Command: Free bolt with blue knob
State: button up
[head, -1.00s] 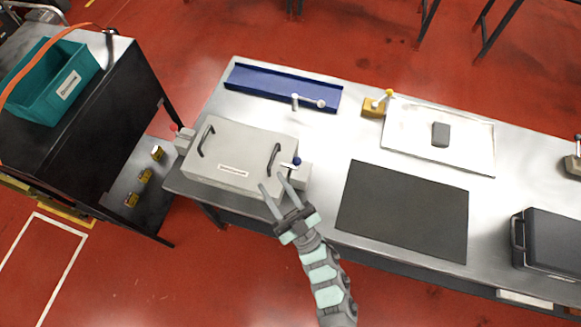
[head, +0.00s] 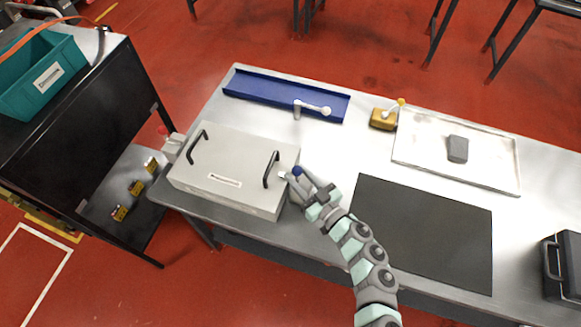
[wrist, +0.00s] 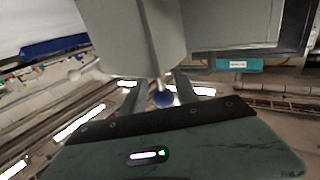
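The bolt's blue knob (head: 297,171) is at the right side of a grey lidded box (head: 235,150) with two black handles. My gripper (head: 293,177) reaches it from the lower right, with its fingers apart around the knob. In the wrist view the blue knob (wrist: 163,99) shows between my two open fingers (wrist: 157,92), with gaps beside it. A short pale rod runs from the knob toward the box. The bolt's housing is mostly hidden behind my gripper in the head view.
A red knob (head: 163,130) is on the box's left side. A dark mat (head: 430,235) lies at the right.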

aim_at(291, 168)
jog(key=shift+x, duration=1.9)
jog(key=shift+c, duration=0.5)
